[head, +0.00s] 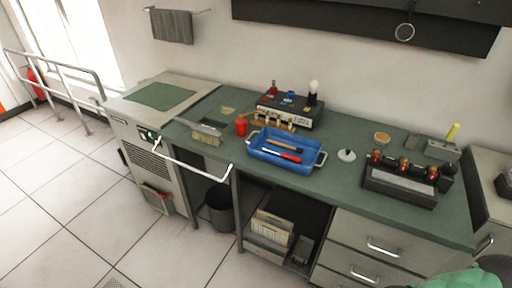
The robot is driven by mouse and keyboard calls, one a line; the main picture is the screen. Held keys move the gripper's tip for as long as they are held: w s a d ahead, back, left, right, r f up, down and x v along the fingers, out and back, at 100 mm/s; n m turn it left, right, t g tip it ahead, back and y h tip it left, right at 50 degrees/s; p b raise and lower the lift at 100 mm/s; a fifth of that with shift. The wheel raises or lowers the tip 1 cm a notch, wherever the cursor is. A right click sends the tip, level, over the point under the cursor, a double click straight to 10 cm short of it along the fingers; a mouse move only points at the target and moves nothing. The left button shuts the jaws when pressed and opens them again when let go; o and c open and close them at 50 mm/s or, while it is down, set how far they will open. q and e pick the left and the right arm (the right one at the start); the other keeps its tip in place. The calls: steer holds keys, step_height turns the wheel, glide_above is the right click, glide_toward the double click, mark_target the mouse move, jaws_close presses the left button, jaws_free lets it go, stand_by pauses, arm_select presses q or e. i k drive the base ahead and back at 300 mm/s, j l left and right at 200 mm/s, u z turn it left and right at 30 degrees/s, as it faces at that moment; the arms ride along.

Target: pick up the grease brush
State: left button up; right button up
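A blue tray (257,154) with light handles stands on the green bench top, near its front edge. In it lies a slim brush-like tool (286,145) with a wooden-coloured part and a dark end. A red and dark slim tool (283,154) lies in front of it, apart from it. A wider brush (206,138) with pale bristles is at the left of the bench, near its front edge. Which of these is the grease brush is too small to tell for sure. Neither of my grippers is in view.
A rack with red-topped items (400,182) is at the right. A white rail (190,167) juts out at the front left. Floor is clear at the left.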

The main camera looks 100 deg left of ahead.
mark_target(299, 150)
steer(key=u, duration=3.2)
